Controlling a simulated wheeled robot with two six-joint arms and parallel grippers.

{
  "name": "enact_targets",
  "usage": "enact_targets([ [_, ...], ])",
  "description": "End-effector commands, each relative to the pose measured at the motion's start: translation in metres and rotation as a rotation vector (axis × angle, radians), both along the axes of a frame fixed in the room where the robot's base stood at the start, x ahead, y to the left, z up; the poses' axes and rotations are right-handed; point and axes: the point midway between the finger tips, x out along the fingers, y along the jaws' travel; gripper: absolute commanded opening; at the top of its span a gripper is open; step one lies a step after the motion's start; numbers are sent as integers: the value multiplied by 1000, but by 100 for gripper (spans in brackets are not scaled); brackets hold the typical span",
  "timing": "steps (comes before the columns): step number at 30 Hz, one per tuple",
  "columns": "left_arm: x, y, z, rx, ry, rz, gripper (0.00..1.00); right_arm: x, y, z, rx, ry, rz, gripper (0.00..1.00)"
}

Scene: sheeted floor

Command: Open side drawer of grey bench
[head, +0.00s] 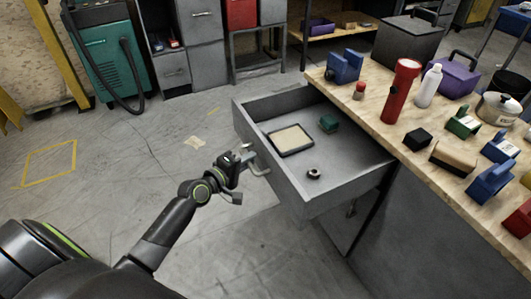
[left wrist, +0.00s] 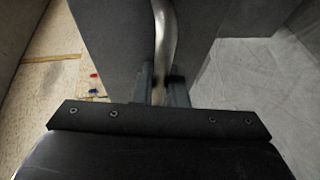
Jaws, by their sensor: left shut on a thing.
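The grey bench (head: 420,222) stands at the right of the head view with a wooden top. Its side drawer (head: 316,197) is pulled well out to the left. Inside the drawer lie a framed tray (head: 291,140), a small green block (head: 329,123) and a small dark ring (head: 314,173). My left gripper (head: 243,157) is at the drawer's front, shut on the metal bar handle (head: 262,171). In the left wrist view the handle (left wrist: 165,40) runs down between the fingers (left wrist: 160,85). My right gripper is not in view.
The bench top (head: 385,120) carries a red flashlight (head: 401,90), a white bottle (head: 429,86), a purple box (head: 454,78) and several blocks. A green machine (head: 112,60) and grey cabinets (head: 190,50) stand at the back.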

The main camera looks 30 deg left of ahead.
Motion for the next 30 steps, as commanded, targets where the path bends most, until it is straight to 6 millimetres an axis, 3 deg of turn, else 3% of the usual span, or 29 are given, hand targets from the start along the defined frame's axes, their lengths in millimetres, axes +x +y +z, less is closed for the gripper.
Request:
enact_targets([
  [9, -27, 20, -1, 1, 3, -1, 0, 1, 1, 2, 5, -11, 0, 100],
  [23, -29, 23, -1, -1, 1, 0, 0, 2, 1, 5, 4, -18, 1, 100],
  [24, -29, 23, -1, -1, 1, 0, 18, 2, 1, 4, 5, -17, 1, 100],
  [28, -29, 23, -1, -1, 1, 0, 34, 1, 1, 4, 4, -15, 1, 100],
  [30, -29, 22, -1, -1, 1, 0, 34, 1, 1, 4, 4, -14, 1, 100],
])
